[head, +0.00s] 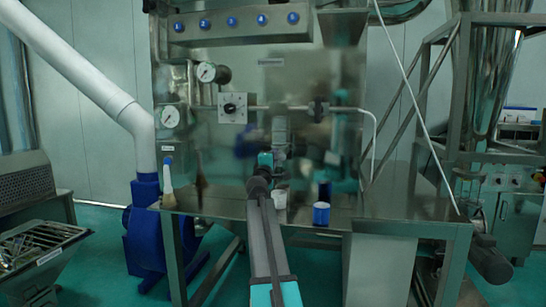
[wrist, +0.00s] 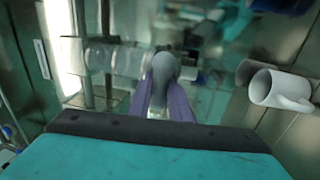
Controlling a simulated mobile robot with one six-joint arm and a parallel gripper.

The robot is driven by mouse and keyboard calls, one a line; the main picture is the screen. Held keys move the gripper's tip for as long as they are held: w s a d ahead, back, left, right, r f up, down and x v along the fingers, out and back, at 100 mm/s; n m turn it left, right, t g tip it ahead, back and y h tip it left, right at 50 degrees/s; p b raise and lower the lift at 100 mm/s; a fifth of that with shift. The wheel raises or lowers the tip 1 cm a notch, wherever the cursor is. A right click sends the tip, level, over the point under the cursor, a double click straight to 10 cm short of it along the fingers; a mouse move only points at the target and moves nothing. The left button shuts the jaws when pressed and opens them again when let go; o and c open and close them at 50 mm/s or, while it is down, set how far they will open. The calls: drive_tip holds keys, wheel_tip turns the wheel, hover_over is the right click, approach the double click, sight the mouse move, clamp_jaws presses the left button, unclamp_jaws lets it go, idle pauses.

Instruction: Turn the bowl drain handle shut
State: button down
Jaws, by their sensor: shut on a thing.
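In the wrist view, the two purple-grey fingers of my gripper (wrist: 164,88) close on a rounded grey piece, which looks like the bowl drain handle (wrist: 165,67). A clear cylindrical part (wrist: 118,60) lies just left of it. In the head view, my arm reaches forward over the steel table and my gripper (head: 264,160) is in front of the steel panel. The handle is hidden there behind my wrist, and I cannot tell how far it is turned.
A white mug (wrist: 277,89) lies right of my gripper in the wrist view. On the steel table (head: 415,222) stand a blue container (head: 321,213) and a brush (head: 168,180).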

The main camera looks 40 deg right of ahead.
drive_tip(key=shift+s+d+r+n, duration=0.15)
drive_tip(key=shift+d+n, duration=0.05)
drive_tip(key=shift+n, duration=0.1)
drive_tip(key=c, duration=1.7)
unclamp_jaws()
drive_tip(key=shift+o, duration=0.3)
drive_tip(key=shift+a, duration=0.1)
drive_tip(key=b+v, duration=0.1)
drive_tip(key=v, duration=1.2)
drive_tip(key=shift+s+a, duration=0.15)
drive_tip(key=shift+a, duration=0.15)
